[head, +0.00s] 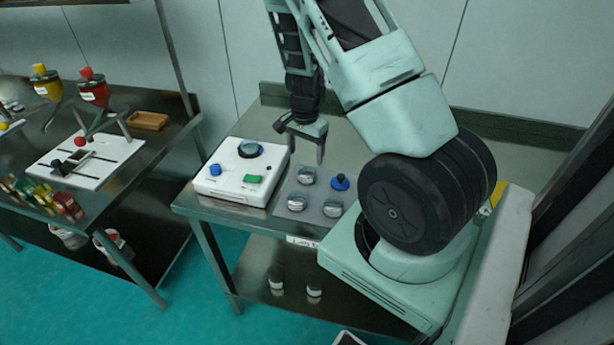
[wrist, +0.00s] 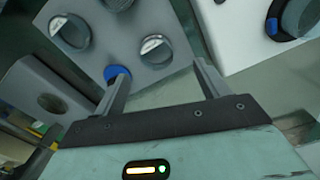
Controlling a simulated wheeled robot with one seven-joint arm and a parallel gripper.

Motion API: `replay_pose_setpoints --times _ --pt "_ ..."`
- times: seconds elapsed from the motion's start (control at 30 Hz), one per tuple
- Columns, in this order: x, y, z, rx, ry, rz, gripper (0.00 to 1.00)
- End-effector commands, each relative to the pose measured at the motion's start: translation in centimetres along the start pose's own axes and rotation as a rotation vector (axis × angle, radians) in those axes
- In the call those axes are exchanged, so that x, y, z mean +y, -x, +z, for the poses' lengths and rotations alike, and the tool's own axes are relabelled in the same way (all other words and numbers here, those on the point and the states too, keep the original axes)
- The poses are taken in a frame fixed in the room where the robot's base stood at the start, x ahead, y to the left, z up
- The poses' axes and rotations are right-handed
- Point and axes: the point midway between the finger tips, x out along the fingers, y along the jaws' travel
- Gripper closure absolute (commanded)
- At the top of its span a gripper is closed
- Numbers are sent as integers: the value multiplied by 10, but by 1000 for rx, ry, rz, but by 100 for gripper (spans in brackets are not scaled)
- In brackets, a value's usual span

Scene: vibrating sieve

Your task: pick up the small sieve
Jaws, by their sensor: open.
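A light grey tray (head: 283,212) on the metal table holds several short round metal pieces and a blue-knobbed piece (head: 340,183). The round pieces are at the back (head: 306,175), front left (head: 298,201) and front right (head: 333,208); which one is the small sieve I cannot tell. My gripper (head: 303,141) is open and empty above the tray's back edge, apart from the pieces. In the wrist view, two round pieces (wrist: 70,32) (wrist: 155,50) lie beyond the open fingers, and the blue knob (wrist: 117,73) is partly hidden by the left finger.
A white machine (head: 225,188) with a round piece on top (head: 250,149), a blue knob and a green button stands left of the tray. A side table (head: 150,180) farther left holds funnels on a stand and a wooden tray (head: 148,120). Table behind the tray is clear.

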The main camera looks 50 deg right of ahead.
Motion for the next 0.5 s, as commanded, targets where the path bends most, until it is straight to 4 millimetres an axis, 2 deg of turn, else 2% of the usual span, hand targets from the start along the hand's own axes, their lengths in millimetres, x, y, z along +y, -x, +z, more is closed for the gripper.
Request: replay_pose_setpoints --times 0.1,0.27,0.5 --pt "0 -12 0 -1 -1 1 26" --pt "2 -21 0 -1 -1 1 26" --pt "7 -55 0 -2 -3 1 26"
